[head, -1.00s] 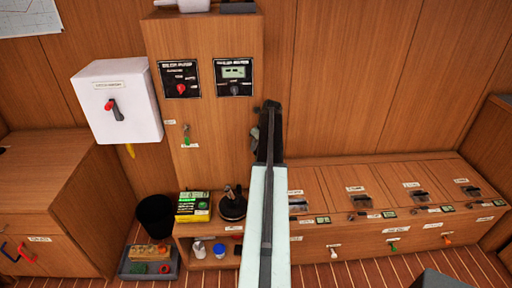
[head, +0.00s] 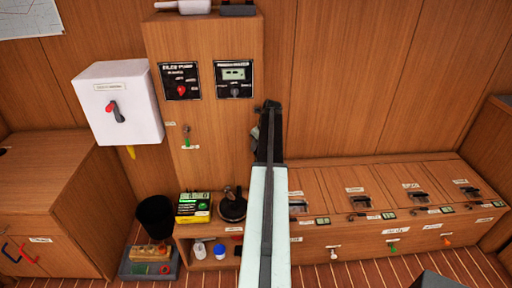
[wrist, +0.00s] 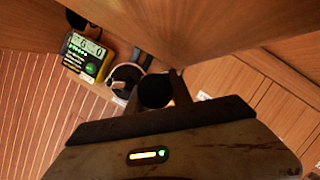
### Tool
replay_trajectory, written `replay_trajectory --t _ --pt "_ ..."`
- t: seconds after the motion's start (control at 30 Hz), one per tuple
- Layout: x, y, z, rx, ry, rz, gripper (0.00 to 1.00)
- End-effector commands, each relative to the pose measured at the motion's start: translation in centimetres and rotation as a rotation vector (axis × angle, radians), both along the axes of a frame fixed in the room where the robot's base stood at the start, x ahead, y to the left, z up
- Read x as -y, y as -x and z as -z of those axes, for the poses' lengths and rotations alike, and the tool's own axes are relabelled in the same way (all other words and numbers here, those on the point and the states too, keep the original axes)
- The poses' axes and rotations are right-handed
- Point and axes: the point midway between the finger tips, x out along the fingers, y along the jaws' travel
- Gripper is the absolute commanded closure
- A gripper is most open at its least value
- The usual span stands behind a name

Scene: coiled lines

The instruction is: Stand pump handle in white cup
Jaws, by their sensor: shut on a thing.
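My gripper (head: 269,108) is at the end of the outstretched arm, in front of the wood wall right of the tall cabinet. In the wrist view its jaws (wrist: 155,93) are shut on a dark, round-ended thing (wrist: 157,88), seen end-on, which looks like the pump handle. Its length is hidden. A small white container (head: 199,250), perhaps the white cup, stands in the low open shelf, well below and left of my gripper. It is too small to tell its opening.
A black round pump-like fitting (head: 232,207) and a yellow-green meter (head: 194,207) sit on the low bench. A blue-capped jar (head: 219,251) stands beside the white container. A black bin (head: 155,215) and grey tray (head: 133,268) are left. The tall cabinet (head: 215,135) borders the gripper.

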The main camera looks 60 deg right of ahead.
Motion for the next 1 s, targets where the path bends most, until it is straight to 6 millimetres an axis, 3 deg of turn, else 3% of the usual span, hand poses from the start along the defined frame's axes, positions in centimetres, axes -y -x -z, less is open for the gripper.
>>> replay_trajectory --t 0.8,0.83,0.9,1.0 --pt "0.0 0.0 0.8 0.000 0.000 0.000 1.00" --pt "0.0 0.0 0.8 0.000 0.000 0.000 0.65" --pt "0.0 0.0 0.8 0.000 0.000 0.000 0.48" --pt "0.0 0.0 0.8 0.000 0.000 0.000 0.48"
